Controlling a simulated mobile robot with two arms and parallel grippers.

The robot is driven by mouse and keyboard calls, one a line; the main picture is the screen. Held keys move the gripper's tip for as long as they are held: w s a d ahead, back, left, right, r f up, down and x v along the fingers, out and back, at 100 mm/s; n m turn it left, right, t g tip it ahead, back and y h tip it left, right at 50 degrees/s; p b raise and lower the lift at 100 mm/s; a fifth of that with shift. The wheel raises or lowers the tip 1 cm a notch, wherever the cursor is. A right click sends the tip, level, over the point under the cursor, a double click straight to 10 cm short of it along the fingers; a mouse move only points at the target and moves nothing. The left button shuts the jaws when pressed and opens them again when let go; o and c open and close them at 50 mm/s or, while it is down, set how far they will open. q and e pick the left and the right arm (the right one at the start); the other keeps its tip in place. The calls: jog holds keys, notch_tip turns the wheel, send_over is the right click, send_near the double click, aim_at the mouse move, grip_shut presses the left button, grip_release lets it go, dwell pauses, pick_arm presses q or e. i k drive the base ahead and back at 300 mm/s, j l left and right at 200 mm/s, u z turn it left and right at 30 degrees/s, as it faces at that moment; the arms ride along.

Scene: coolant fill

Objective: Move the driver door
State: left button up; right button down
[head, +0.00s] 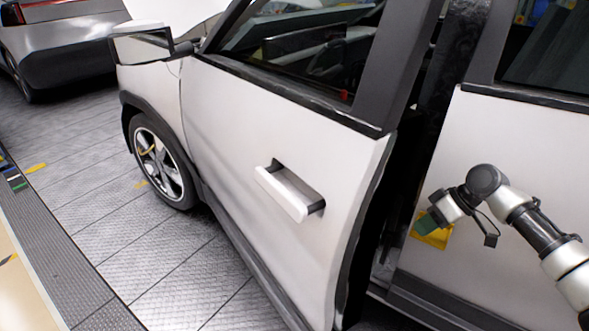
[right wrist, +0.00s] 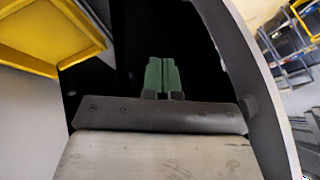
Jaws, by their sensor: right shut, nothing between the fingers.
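The white driver door (head: 235,160) of the car stands ajar in the head view, with a dark gap between its rear edge and the rear door. Its pale handle (head: 288,193) is on the outer face. My right gripper (head: 424,224) is just right of that gap, in front of the rear door, apart from the handle. Its green fingers (right wrist: 162,76) are together and empty in the right wrist view, against a dark opening. A pale curved edge (right wrist: 265,90) runs along the right there; I cannot tell whether it is the driver door. My left gripper is not in view.
A yellow part (head: 440,237) is beside my right gripper; a yellow piece (right wrist: 35,45) also shows in the wrist view. The rear door (head: 520,160) is right of the gap. Floor (head: 110,220) left of the driver door is clear. Another car (head: 70,45) stands back left.

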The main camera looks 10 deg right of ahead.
aim_at(352, 148)
jog(key=i+j, duration=0.25)
jog(key=i, duration=0.25)
jog(key=i+j, duration=0.25)
jog(key=i, duration=0.3)
